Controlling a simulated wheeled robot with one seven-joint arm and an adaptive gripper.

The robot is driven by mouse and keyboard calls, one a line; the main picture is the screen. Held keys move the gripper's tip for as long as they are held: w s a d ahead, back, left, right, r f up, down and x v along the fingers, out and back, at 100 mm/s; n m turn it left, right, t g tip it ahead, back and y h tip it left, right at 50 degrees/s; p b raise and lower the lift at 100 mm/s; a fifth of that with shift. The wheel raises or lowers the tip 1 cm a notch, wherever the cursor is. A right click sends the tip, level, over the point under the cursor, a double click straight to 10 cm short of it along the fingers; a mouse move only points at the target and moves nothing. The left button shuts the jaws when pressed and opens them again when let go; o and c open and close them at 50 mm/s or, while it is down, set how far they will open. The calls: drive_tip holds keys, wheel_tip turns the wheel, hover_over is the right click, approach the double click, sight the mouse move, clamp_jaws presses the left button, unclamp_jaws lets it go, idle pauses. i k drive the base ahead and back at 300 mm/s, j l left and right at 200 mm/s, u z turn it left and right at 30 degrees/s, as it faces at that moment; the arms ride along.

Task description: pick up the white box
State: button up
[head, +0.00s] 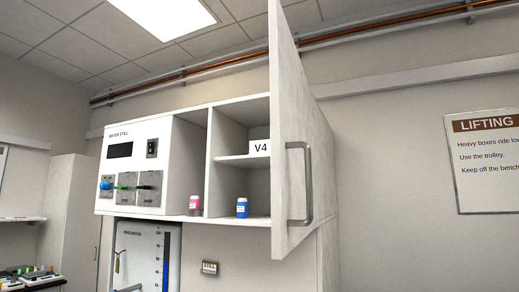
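A small white item marked V4 (260,147) stands on the middle shelf (240,159) of the open wall cabinet. Its front is flat and I cannot tell how deep it is or whether it is a box. Its right side meets the edge of the open cabinet door (300,150), which hides the right part of the compartment. No other white box shows. My gripper is not in view.
A pink bottle (194,205) and a blue bottle (241,208) stand on the cabinet's lower level. The door with its grey handle (300,184) juts out at right. Left is a water still panel (133,165). A lifting sign (487,160) hangs at far right.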

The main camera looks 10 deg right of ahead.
sight(262, 146)
drive_tip(key=i+j, duration=0.3)
drive_tip(key=i+j+z, duration=0.1)
drive_tip(key=i+j, duration=0.2)
drive_tip(key=j, duration=0.25)
drive_tip(key=i+j, duration=0.3)
drive_tip(key=j, duration=0.15)
drive_tip(key=i+j, duration=0.3)
drive_tip(key=j+z, duration=0.05)
drive_tip(key=j, duration=0.05)
